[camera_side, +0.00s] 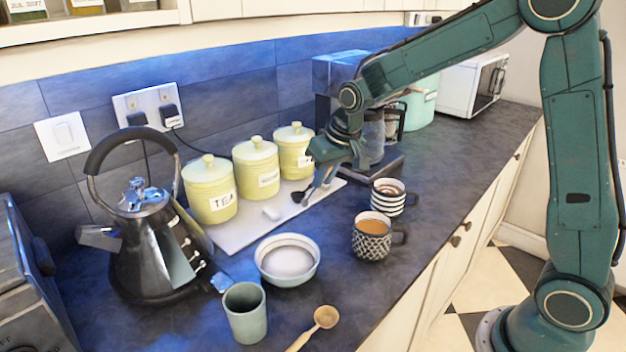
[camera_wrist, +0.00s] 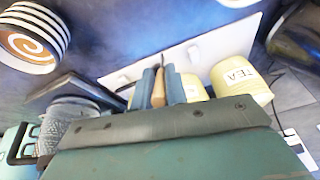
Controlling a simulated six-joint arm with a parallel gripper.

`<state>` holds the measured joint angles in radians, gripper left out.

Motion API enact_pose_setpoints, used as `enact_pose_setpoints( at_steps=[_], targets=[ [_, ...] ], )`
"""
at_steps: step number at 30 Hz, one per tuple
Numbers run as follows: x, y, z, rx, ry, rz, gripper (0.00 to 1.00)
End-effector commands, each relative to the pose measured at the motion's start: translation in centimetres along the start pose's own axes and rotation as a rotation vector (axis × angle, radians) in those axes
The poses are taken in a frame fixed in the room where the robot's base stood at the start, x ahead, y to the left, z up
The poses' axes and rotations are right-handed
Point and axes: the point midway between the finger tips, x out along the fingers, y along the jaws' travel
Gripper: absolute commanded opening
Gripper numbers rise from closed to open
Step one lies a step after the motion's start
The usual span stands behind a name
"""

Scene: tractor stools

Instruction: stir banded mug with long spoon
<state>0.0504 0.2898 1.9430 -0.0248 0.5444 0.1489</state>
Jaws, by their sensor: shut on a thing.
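The banded mug (camera_side: 388,199), white with black bands, stands upright on the counter right of my gripper. In the wrist view it is at the upper left (camera_wrist: 35,38), with a brown and cream swirl inside. My gripper (camera_side: 322,187) is low over the white board, in front of the yellow canisters. Its blue-grey fingers (camera_wrist: 162,88) are shut on a slim tan piece that looks like the handle of the long spoon (camera_wrist: 160,93). A dark spoon head (camera_side: 299,197) shows just left of the fingertips; whether it belongs to the held piece is unclear.
A patterned mug (camera_side: 372,243) of brown drink stands in front of the banded mug. A bowl (camera_side: 287,277), a green cup (camera_side: 245,325), a wooden spoon (camera_side: 325,318) and a kettle (camera_side: 150,250) are left and forward. Yellow canisters (camera_side: 256,170) and a coffee machine stand behind.

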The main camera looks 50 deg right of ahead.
Motion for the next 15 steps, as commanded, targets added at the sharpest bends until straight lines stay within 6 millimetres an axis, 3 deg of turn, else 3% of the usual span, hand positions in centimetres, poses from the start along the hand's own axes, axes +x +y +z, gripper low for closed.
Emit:
enact_pose_setpoints(
  at_steps=[15],
  targets=[
    [-4.1,7.3,-2.0,-0.485,-0.192,-0.117,0.00]
  ],
)
